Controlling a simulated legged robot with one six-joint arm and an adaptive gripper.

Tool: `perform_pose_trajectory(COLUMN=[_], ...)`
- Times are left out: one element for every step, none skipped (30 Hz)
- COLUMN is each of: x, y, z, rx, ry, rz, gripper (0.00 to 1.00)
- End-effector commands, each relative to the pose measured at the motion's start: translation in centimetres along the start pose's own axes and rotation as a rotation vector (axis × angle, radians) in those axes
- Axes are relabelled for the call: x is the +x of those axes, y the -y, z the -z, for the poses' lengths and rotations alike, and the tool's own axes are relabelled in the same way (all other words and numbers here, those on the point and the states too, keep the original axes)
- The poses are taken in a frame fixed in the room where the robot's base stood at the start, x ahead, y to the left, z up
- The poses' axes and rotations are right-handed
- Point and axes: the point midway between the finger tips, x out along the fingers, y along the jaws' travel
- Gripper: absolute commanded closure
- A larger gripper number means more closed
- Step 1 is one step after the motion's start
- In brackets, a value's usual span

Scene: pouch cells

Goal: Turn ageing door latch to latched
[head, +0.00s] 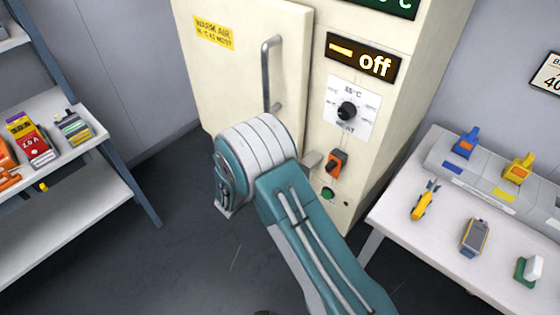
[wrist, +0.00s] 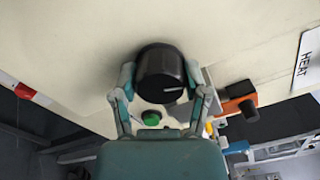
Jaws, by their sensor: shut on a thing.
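A round black knob (wrist: 160,76) with a white line on its face, apparently the door latch, sits on the cream cabinet front in the wrist view. Its white line points to the right of that picture. My gripper (wrist: 162,96) is shut on the knob, one finger on each side. In the head view my arm hides the knob and the fingers. The cream cabinet door (head: 235,75) has a yellow warm-air label and a long grey handle (head: 268,75); it appears closed. I cannot tell from the line alone whether the latch is latched.
Right of the door are an "off" display (head: 363,59), a black heat dial (head: 347,108), an orange switch (head: 337,162) and a green button (head: 328,193). A white table (head: 400,235) with tools stands at the right, shelves (head: 65,215) at the left. Floor between is clear.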

Motion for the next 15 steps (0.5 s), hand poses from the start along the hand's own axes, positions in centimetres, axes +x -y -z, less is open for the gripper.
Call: perform_pose_trajectory(x=[-0.06,-0.06,-0.07,-0.07,-0.07,-0.07,-0.07,-0.07,-0.07,-0.07,-0.07,-0.07,-0.08,-0.08,-0.08], y=[-0.19,-0.19,-0.20,-0.21,-0.22,-0.22,-0.23,-0.23,-0.24,-0.24,-0.25,-0.25,-0.25,-0.26,-0.26], z=[-0.38,-0.38,-0.38,-0.38,-0.38,-0.38,-0.37,-0.37,-0.37,-0.37,-0.37,-0.36,-0.36,-0.36,-0.36], rx=[-0.035,-0.059,-0.090,-0.112,-0.134,-0.161,-0.179,-0.198,-0.220,-0.235,-0.249,-0.266,-0.278,-0.288,-0.300], ry=[0.009,0.009,0.010,0.010,0.010,0.010,0.010,0.010,0.010,0.010,0.010,0.010,0.010,0.010,0.010], rz=[-0.008,-0.008,-0.008,-0.008,-0.008,-0.008,-0.007,-0.007,-0.007,-0.007,-0.007,-0.007,-0.007,-0.007,-0.007], gripper=[1.00,1.00,1.00,1.00,1.00,1.00,1.00,1.00,1.00,1.00,1.00,1.00,1.00,1.00,1.00])
